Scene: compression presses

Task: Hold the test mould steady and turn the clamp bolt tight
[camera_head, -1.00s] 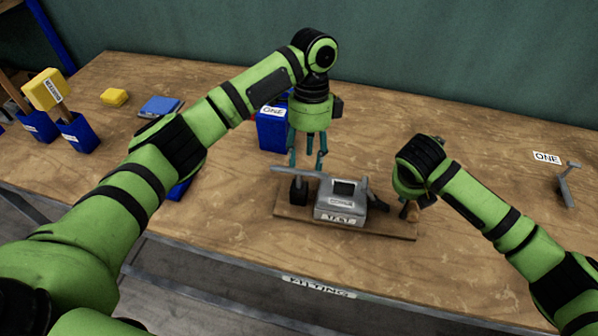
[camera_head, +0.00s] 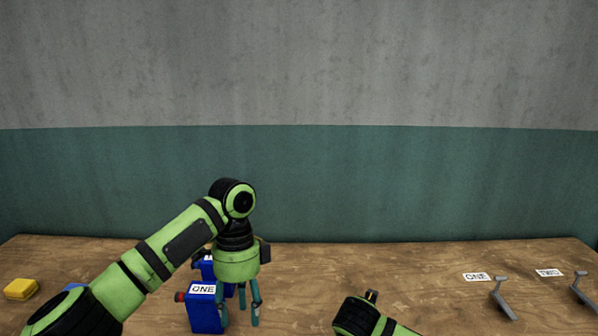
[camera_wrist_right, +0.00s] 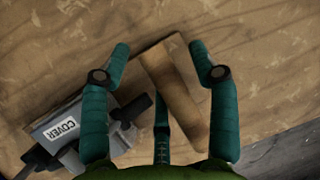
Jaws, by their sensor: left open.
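The grey test mould (camera_wrist_right: 50,125) with its COVER label shows in the right wrist view at lower left, partly cut off. A dark fitting (camera_wrist_right: 135,107) sticks out from its side. A brown wooden piece (camera_wrist_right: 172,85) lies beyond it; I cannot tell if it is the clamp bolt's handle or a board. My right gripper (camera_wrist_right: 159,48) is open, its fingers spread on both sides of the wooden piece. In the head view only my right wrist shows, at the bottom edge. My left gripper (camera_head: 239,312) is open and empty, pointing down, just right of a blue box labelled ONE.
The blue box (camera_head: 203,308) stands on the wooden bench (camera_head: 300,280). A yellow block (camera_head: 20,289) is at far left.

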